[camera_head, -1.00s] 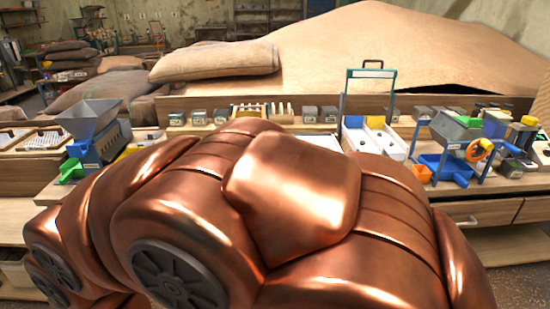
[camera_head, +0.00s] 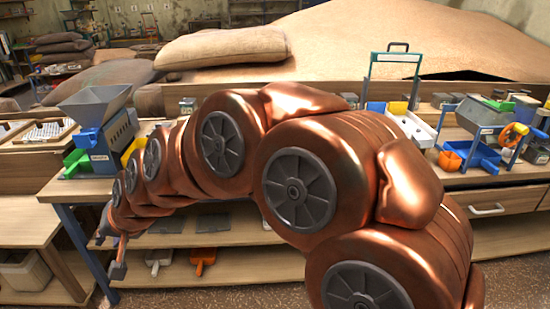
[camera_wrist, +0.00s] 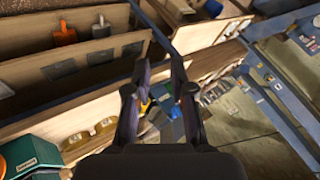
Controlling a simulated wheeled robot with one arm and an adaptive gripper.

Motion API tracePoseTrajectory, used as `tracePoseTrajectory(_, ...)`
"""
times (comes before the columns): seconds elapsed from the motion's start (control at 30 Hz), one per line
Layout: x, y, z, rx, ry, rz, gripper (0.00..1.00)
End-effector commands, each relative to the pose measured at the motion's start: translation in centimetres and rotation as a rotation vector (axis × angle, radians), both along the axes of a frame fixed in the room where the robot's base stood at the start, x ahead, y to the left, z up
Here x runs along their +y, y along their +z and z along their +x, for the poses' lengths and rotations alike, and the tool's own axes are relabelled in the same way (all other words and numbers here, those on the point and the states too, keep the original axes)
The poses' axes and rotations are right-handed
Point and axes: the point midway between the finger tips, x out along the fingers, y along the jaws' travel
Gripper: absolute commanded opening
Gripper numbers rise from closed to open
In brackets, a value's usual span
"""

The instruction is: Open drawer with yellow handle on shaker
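No part is labelled shaker, and I cannot tell for sure which device it is. A teal-handled frame (camera_head: 397,66) stands on the bench at right of centre, with a yellow part (camera_head: 397,107) and a blue part beside white trays (camera_head: 415,125). A grey-hopper machine (camera_head: 95,105) with a blue body, green tray and yellow part (camera_head: 134,150) stands at the left. My gripper (camera_head: 118,270) hangs low at the left, below the bench top, away from both. In the wrist view its fingers (camera_wrist: 157,62) are apart, with nothing held between them.
A blue table leg (camera_head: 85,240) is close to my gripper.

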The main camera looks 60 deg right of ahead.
Motion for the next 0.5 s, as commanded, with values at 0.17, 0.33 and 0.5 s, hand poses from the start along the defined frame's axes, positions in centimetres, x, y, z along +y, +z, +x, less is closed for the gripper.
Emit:
tracePoseTrajectory(0.17,-7.5,1.0,6.7,-0.217,-0.322,0.121,0.23)
tracePoseTrajectory(0.33,-17.4,2.0,9.7,-0.411,-0.66,0.205,0.23)
tracePoseTrajectory(0.5,-29.0,1.5,8.7,-0.592,-1.023,0.247,0.23)
